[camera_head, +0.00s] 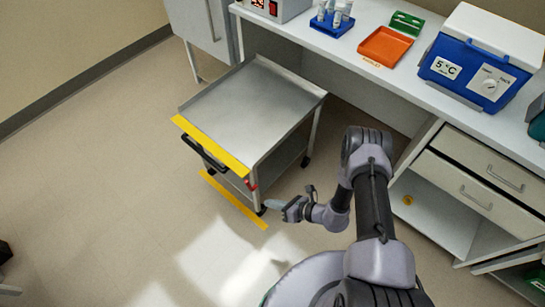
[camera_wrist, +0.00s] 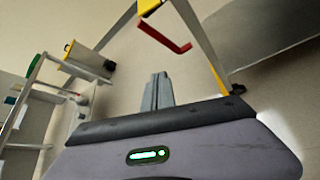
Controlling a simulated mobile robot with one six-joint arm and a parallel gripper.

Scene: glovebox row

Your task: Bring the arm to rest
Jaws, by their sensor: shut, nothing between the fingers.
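My arm stretches out over the floor in the head view, bent at the elbow. My gripper (camera_head: 269,204) is low at its end, just right of the metal cart (camera_head: 255,90), with its fingers pointing left. In the wrist view my gripper (camera_wrist: 157,78) shows its two grey fingers side by side and shut, with nothing held. A red handle-like part (camera_wrist: 165,35) of the cart shows beyond the fingertips. Whether the gripper touches the cart I cannot tell for sure; a gap seems to show.
The cart's top is bare, with a yellow front edge (camera_head: 211,146). A white bench at the right holds a blue cooler box (camera_head: 470,75), an orange tray (camera_head: 385,47) and a blue tube rack (camera_head: 332,24). Drawers (camera_head: 477,184) sit below. Floor (camera_head: 120,180) at left is clear.

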